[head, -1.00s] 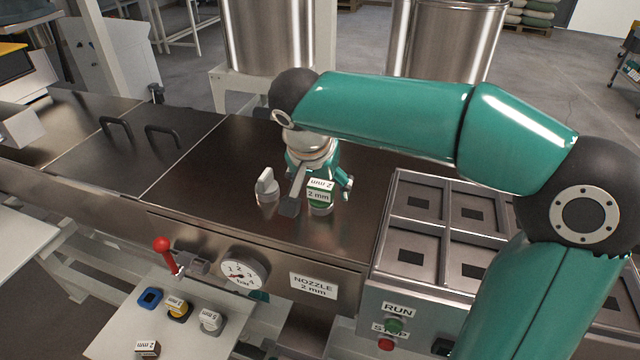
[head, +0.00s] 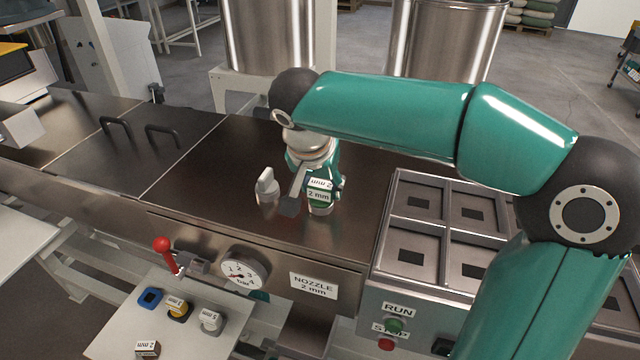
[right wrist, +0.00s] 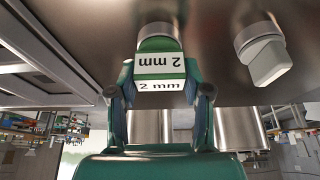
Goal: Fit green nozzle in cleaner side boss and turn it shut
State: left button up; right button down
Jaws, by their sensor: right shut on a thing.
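The green nozzle (head: 319,190), with white "2 mm" labels, is between the fingers of my right gripper (head: 320,186) above the dark steel top of the machine. The gripper is shut on it. In the right wrist view the nozzle (right wrist: 160,68) stands in line with a round metal boss (right wrist: 158,31), and its far end meets the boss. The head view shows the boss (head: 320,210) just below the nozzle. How deep the nozzle sits is hidden. My left gripper is not in view.
A fitting with a pale flat grip (head: 267,186) stands close left of the nozzle. In front are a red lever (head: 164,246), a gauge (head: 243,272) and a "NOZZLE 2 mm" plate (head: 313,285). A bench (head: 205,340) holds yellow and grey nozzles. RUN and STOP buttons (head: 394,326) are at right.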

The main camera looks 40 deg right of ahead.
jog(key=m+g, duration=0.2)
jog(key=m, duration=0.4)
jog(key=m+g+p, duration=0.1)
jog(key=m, duration=0.3)
jog(key=shift+g, duration=0.4)
jog(key=shift+m+g+p, duration=0.3)
jog(key=shift+m, duration=0.7)
